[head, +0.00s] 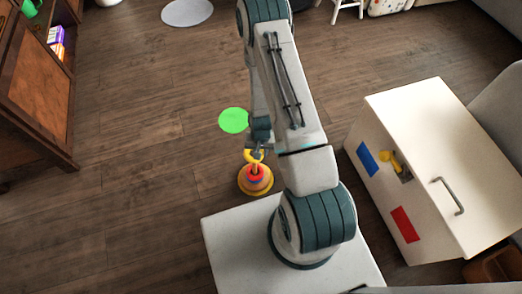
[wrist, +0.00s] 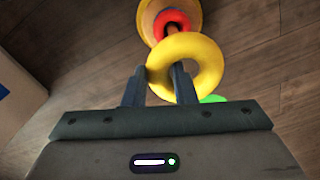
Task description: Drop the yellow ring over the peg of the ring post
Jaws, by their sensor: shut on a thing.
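The yellow ring (wrist: 211,62) is gripped by one side of its band between the two fingers of my gripper (wrist: 158,76). The ring's open hole lies to the right of the grip in the wrist view. In the head view the ring (head: 249,156) shows small under my gripper (head: 258,150). The ring post (head: 262,188) stands on the floor just below, with an orange-yellow base and a red ring on it. In the wrist view the ring post (wrist: 151,22) is partly cut off at the top, beyond the held ring. Whether the ring touches the peg, I cannot tell.
A flat green disc (head: 234,120) lies on the floor behind the post. A white cabinet (head: 440,140) with blue and red patches stands at the right. A wooden cabinet (head: 40,90) stands at the left.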

